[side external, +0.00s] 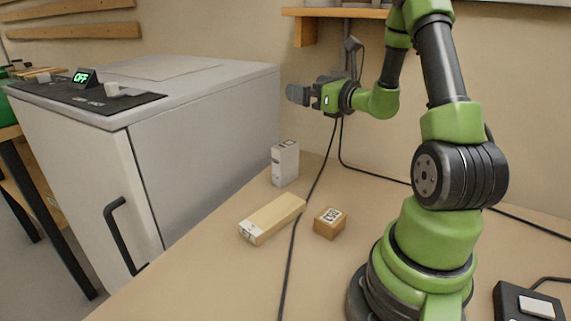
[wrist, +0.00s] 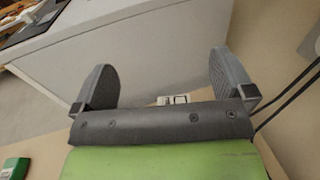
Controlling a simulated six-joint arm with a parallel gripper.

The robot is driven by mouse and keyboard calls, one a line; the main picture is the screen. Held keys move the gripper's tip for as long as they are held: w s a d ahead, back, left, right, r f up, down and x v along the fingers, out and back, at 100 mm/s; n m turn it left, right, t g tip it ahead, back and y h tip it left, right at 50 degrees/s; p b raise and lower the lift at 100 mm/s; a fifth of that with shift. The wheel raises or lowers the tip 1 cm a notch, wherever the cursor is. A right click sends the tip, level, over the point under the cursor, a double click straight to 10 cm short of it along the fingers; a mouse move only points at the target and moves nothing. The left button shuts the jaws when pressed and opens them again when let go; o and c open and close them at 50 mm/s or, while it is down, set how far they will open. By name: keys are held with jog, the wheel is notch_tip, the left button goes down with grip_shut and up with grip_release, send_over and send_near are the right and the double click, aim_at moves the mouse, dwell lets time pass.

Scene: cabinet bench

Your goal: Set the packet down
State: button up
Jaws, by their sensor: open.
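My gripper (side external: 300,96) is raised well above the bench, level with the cabinet's top edge and to its right. In the wrist view my gripper (wrist: 165,84) has its two grey fingers wide apart with nothing held between them. Three packages rest on the bench below: an upright white carton (side external: 285,163), a long pale box (side external: 272,219) lying flat, and a small brown box (side external: 330,223) with a printed label. I cannot tell which is the packet. A small pale item (wrist: 172,99) shows partly behind the gripper body in the wrist view.
A grey cabinet (side external: 205,140) with a black door handle (side external: 115,235) stands at the left. Its top carries a display reading OFF (side external: 84,78). A black cable (side external: 310,195) crosses the bench (side external: 210,285) between the boxes. A wooden shelf (side external: 330,13) hangs above.

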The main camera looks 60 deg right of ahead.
send_near(290, 161)
jog(key=x, duration=0.4)
jog(key=shift+w, duration=0.1)
jog(key=shift+w+f, duration=0.2)
jog(key=shift+f, duration=0.1)
jog(key=shift+w+d+f, duration=0.1)
jog(key=shift+w+d, duration=0.05)
jog(key=shift+w, duration=0.35)
jog(key=shift+r+x, duration=0.1)
jog(key=shift+x, duration=1.4)
jog(key=shift+r+x, duration=0.15)
jog(key=shift+x, duration=1.35)
jog(key=shift+d, duration=0.1)
jog(key=c, duration=0.9)
